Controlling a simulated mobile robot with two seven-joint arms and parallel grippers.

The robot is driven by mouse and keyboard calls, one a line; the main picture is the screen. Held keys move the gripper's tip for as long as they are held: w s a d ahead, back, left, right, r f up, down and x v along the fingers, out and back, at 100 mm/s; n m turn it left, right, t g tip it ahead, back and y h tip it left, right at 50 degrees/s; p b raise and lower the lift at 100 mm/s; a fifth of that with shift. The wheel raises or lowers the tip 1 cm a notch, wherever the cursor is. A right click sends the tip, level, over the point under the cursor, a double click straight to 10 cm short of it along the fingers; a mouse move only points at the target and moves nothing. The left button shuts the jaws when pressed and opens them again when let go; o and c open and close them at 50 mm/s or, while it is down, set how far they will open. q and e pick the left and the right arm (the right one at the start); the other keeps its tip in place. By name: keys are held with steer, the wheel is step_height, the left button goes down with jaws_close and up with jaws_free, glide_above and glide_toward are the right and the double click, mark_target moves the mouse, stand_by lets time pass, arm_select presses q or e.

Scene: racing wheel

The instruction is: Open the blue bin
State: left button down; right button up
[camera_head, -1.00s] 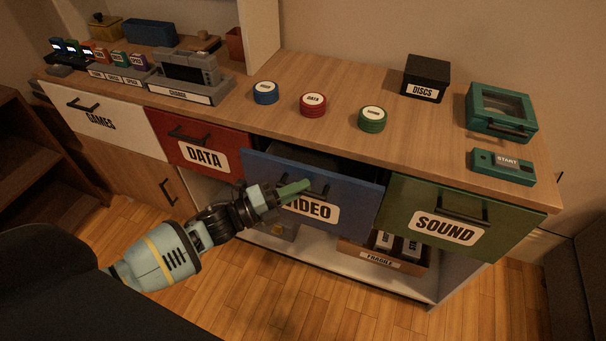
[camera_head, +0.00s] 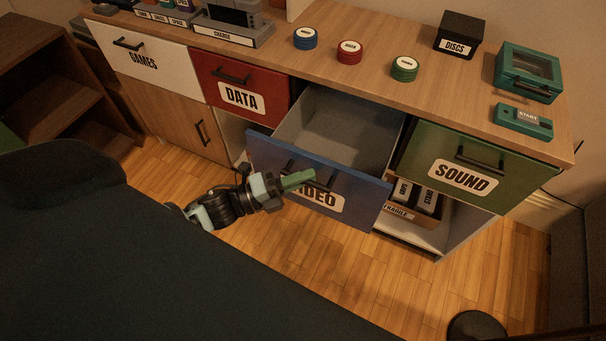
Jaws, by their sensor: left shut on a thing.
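The blue bin (camera_head: 348,205) is a drawer with a blue front marked VIDEO, in the middle of the cabinet in the head view. It is pulled well out, and its grey inside (camera_head: 340,135) shows and looks empty. My left gripper (camera_head: 298,180) is at the blue front, shut on its dark handle (camera_head: 318,174). The gripper's green fingers hide part of the handle and of the label. My right gripper is not in view.
The red DATA drawer (camera_head: 265,92) and the green SOUND drawer (camera_head: 490,165) flank the blue one and are shut. Blue, red and green disc stacks stand on the wooden top (camera_head: 375,95). A FRAGILE box (camera_head: 398,212) sits on the shelf below. Wooden floor (camera_head: 330,262) lies in front.

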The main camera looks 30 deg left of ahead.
arm_select(q)
steer(key=c, duration=1.5)
jaws_free()
steer(key=shift+o, duration=0.2)
steer(key=v, duration=0.7)
steer(key=shift+s+a+b, duration=0.25)
steer(key=shift+a+b, duration=0.05)
steer(key=shift+b, duration=0.15)
